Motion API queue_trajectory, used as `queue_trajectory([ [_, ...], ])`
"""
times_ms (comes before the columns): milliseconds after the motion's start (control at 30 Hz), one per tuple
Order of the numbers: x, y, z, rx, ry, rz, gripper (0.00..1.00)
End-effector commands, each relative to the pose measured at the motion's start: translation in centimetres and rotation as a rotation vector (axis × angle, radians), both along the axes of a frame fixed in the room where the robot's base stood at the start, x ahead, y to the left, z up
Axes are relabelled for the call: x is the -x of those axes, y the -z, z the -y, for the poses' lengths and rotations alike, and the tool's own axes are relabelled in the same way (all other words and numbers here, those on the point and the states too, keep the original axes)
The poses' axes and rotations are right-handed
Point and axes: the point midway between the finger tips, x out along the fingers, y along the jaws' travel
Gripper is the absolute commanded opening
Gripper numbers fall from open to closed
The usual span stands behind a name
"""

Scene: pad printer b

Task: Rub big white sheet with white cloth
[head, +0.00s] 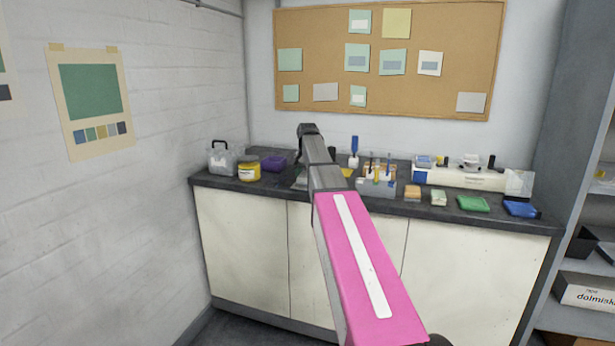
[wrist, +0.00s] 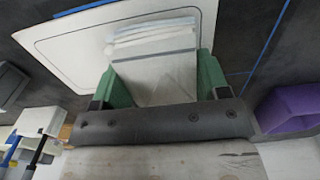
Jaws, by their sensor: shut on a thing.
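The big white sheet (wrist: 75,45), with a thin dark outline and rounded corners, lies on the dark worktop in the wrist view. My gripper (wrist: 160,62) has green fingers and is shut on the folded white cloth (wrist: 155,35). The cloth spans the space between the fingers and its layered far edge sticks out past them, over the near part of the sheet. I cannot tell whether the cloth touches the sheet. In the head view my arm hides the gripper, the cloth and the sheet.
The counter (head: 480,219) holds a purple container (head: 272,162), also at right in the wrist view (wrist: 285,108). A yellow tub (head: 248,169) and a clear bin (head: 222,159) stand left. A grey holder with tools (head: 376,186), sponges, and green (head: 473,203) and blue (head: 521,209) items stand right.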

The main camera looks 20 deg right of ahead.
Motion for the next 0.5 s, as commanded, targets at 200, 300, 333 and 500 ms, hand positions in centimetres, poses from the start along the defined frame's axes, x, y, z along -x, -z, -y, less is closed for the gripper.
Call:
queue_trajectory([
  [200, 0.0, 0.41, 0.0, 0.0, 0.0, 0.0, 0.44],
  [300, 0.01, 0.58, -0.01, 0.0, 0.0, 0.0, 0.44],
  [333, 0.01, 0.64, -0.01, 0.0, 0.0, 0.0, 0.44],
  [500, 0.01, 0.92, 0.0, 0.0, 0.0, 0.0, 0.44],
])
